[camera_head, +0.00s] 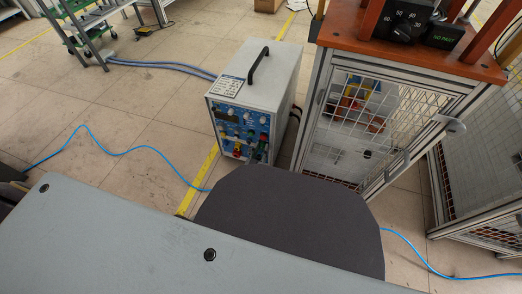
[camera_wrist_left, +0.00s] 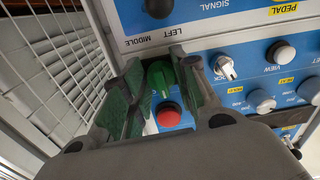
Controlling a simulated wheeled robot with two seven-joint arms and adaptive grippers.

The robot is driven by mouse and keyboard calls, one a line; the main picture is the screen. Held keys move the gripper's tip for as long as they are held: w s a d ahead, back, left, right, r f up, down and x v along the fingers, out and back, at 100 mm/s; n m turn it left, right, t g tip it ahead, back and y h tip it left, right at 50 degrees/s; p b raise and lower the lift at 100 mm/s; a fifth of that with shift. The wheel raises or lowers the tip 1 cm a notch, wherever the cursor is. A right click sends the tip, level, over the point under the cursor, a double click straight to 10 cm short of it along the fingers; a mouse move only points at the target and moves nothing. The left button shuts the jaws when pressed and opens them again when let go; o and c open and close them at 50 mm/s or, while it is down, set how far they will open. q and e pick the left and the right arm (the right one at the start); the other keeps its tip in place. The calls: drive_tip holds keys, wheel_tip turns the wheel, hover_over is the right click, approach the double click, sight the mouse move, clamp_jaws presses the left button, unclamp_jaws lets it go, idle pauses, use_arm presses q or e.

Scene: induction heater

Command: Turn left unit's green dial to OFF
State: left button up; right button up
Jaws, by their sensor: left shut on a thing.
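The green dial (camera_wrist_left: 160,79) sits on the blue panel in the left wrist view, just above a red button (camera_wrist_left: 168,115). My left gripper (camera_wrist_left: 163,88) is shut on the dial, with a green-padded finger on each side. The fingers hide part of the dial's surroundings, and I cannot read its OFF mark. In the head view a grey unit (camera_head: 258,84) with a black handle stands on the floor, its blue panel (camera_head: 240,120) facing me. I cannot make out a gripper clearly there. My right gripper is in neither view.
A wire-mesh cage (camera_head: 345,135) with a wooden top stands right of the unit. White mesh (camera_wrist_left: 55,60) is left of the gripper in the wrist view. A metal toggle (camera_wrist_left: 225,67) and a white knob (camera_wrist_left: 262,101) are close right. A blue cable (camera_head: 125,152) crosses the floor.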

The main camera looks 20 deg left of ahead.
use_arm(q)
drive_tip(key=n, duration=0.4)
drive_tip(key=shift+d, duration=0.1)
drive_tip(key=shift+n, duration=2)
drive_tip(key=o, duration=1)
drive_tip(key=shift+s, duration=3.75)
drive_tip(key=shift+s, duration=0.1)
